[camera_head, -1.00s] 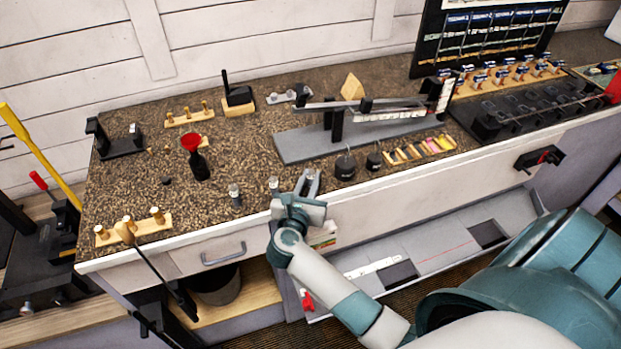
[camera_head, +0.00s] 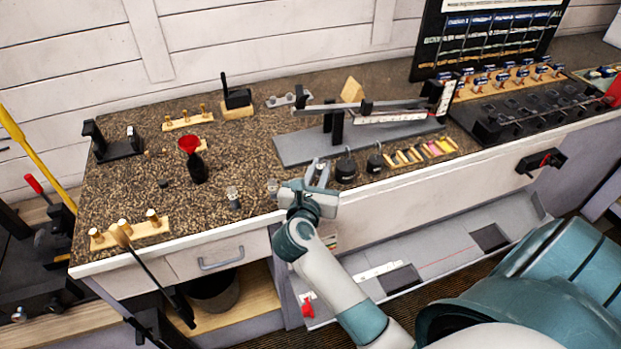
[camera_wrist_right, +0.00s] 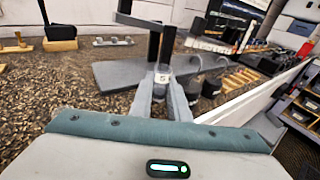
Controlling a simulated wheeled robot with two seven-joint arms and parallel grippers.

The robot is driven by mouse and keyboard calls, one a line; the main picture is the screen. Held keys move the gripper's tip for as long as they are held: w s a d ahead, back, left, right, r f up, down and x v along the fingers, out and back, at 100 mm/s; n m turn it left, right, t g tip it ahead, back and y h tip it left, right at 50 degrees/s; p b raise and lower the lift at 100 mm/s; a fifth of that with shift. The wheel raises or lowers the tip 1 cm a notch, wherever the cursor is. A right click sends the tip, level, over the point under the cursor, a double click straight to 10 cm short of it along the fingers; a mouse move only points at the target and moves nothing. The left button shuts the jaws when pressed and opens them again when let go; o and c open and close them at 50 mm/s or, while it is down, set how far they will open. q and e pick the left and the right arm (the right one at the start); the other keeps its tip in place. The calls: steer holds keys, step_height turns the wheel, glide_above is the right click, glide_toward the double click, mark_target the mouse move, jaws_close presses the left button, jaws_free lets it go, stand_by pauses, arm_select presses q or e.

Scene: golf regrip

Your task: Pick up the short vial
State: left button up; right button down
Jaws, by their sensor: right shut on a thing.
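The short vial (camera_wrist_right: 162,76) is a small clear vial with a white label and a dark mark. In the right wrist view it stands upright between the fingertips of my right gripper (camera_wrist_right: 164,92), which is shut on it. In the head view my right gripper (camera_head: 318,173) is over the front edge of the bench, and the vial between its fingers is too small to make out clearly. I cannot tell whether the vial's base touches the bench. My left gripper is not in view.
Two other small vials stand left of the gripper, one close by (camera_head: 272,187) and one further left (camera_head: 233,198). Two dark round weights (camera_head: 345,168) (camera_head: 375,160) stand just to its right. A grey-based balance device (camera_head: 290,149) is behind. Speckled bench top (camera_head: 240,155) is free to the back left.

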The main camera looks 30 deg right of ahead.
steer(key=s+d+r+b, duration=0.1)
steer(key=s+d+r, duration=0.4)
steer(key=s+d, duration=0.1)
steer(key=shift+s+r+b, duration=0.2)
steer(key=shift+s+b, duration=0.15)
steer(key=shift+s, duration=0.15)
steer(key=shift+a, duration=0.1)
steer(key=a+f+n+t+y+b, duration=0.1)
steer(key=a+n+t+y, duration=0.2)
steer(key=a, duration=2)
steer(key=shift+w+n+y+b, duration=0.15)
steer(key=shift+n+y+b, duration=0.15)
steer(key=shift+y+b, duration=0.15)
